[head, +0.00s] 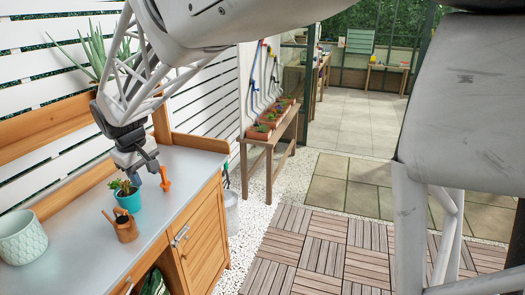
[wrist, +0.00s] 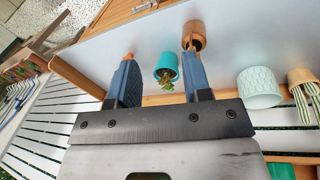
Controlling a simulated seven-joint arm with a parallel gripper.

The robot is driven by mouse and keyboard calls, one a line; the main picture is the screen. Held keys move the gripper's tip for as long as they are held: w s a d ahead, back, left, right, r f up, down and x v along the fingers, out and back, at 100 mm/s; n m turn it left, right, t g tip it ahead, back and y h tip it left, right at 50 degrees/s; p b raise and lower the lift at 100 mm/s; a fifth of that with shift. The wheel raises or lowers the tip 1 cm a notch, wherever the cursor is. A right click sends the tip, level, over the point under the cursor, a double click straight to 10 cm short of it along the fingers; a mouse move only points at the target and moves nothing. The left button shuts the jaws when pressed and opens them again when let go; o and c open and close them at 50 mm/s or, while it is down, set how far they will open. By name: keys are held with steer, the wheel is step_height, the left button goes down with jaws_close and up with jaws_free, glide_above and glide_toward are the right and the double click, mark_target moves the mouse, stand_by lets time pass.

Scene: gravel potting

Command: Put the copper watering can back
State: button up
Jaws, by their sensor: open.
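The copper watering can (head: 125,230) stands on the grey top of the wooden potting bench (head: 197,187), toward its front edge. It also shows in the wrist view (wrist: 196,33), beyond the right fingertip and apart from the jaws as far as I can tell. My gripper (head: 148,173) is open above the bench, over the far side of the teal pot. In the wrist view the gap between the fingers (wrist: 160,68) lines up with the teal pot (wrist: 166,62), which holds a small succulent. Nothing is held between the fingers.
A small orange object (head: 165,180) shows by one fingertip; I cannot tell whether they touch. A pale patterned planter (head: 21,238) stands at the bench's near left. Slatted white boards rise behind. A plant shelf (head: 268,140) stands beyond, past gravel.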

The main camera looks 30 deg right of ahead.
steer(key=s+d+r+m, duration=0.2)
steer(key=s+d+m, duration=0.1)
steer(key=s+d, duration=1.2)
steer(key=s+d+f+m, duration=0.1)
steer(key=s, duration=0.8)
steer(key=s+d+f+m+t+y, duration=0.1)
steer(key=s+d+f+m, duration=0.1)
steer(key=s, duration=0.6)
steer(key=shift+s+d+f+m, duration=0.2)
steer(key=shift+s+f+m, duration=0.1)
steer(key=shift+s, duration=0.05)
